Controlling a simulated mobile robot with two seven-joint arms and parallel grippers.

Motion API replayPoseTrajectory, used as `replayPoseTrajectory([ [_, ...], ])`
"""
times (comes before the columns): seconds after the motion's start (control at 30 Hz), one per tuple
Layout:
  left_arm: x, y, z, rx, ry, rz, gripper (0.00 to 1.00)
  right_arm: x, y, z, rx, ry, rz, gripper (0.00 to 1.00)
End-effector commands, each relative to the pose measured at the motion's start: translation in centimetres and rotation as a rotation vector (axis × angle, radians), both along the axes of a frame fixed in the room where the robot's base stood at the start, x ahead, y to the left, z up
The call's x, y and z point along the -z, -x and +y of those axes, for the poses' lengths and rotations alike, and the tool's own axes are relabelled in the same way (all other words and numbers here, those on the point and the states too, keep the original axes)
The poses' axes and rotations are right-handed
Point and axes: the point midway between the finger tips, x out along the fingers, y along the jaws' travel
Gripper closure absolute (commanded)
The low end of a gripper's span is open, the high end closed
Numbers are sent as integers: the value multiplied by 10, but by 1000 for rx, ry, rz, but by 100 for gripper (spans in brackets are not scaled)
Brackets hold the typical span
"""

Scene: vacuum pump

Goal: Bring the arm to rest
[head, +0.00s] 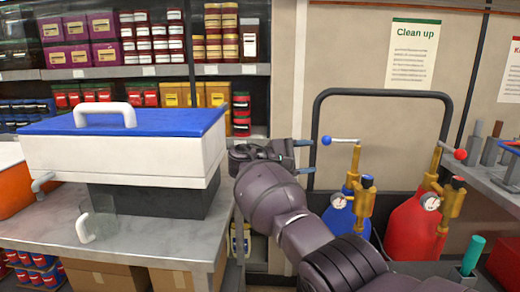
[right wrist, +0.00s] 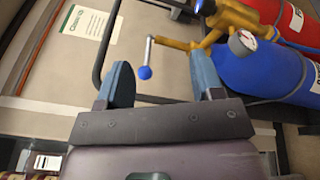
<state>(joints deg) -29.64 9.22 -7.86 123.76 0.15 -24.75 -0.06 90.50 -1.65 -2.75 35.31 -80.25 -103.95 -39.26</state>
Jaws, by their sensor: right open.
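My right arm reaches up from the bottom right of the head view. Its gripper (head: 309,157) is open and empty, beside the lever with the blue ball (head: 327,141) of the blue cylinder (head: 342,216). In the right wrist view the two fingers (right wrist: 160,75) stand apart. The blue ball (right wrist: 145,72) shows between them in the picture, beyond the tips and apparently not gripped. The brass valve and gauge (right wrist: 242,42) sit on the blue cylinder (right wrist: 262,78). My left gripper is not in view.
A red cylinder (head: 405,228) stands right of the blue one, before a dark rail frame (head: 449,130). Left, a white box with a blue lid (head: 130,150) is on a grey table (head: 150,231), near a clear cup (head: 97,222). Stocked shelves (head: 150,72) are behind.

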Motion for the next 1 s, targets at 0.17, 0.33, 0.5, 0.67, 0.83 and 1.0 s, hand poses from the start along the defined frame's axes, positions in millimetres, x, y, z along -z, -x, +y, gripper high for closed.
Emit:
replayPoseTrajectory([
  [0.17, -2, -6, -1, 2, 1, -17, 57, -10, -27, 16, -208, -139, -135, 39],
  [0.33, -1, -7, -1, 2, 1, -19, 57, -37, -48, 39, -420, -311, -303, 39],
  [0.5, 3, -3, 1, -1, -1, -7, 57, -41, -60, 53, -619, -509, -456, 39],
  [0.67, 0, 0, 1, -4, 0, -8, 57, -25, -58, 57, -776, -711, -584, 39],
  [0.83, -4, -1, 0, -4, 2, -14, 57, 2, -43, 53, -899, -921, -700, 39],
  [1.0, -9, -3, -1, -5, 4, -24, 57, 34, -16, 42, -976, -1111, -798, 39],
])
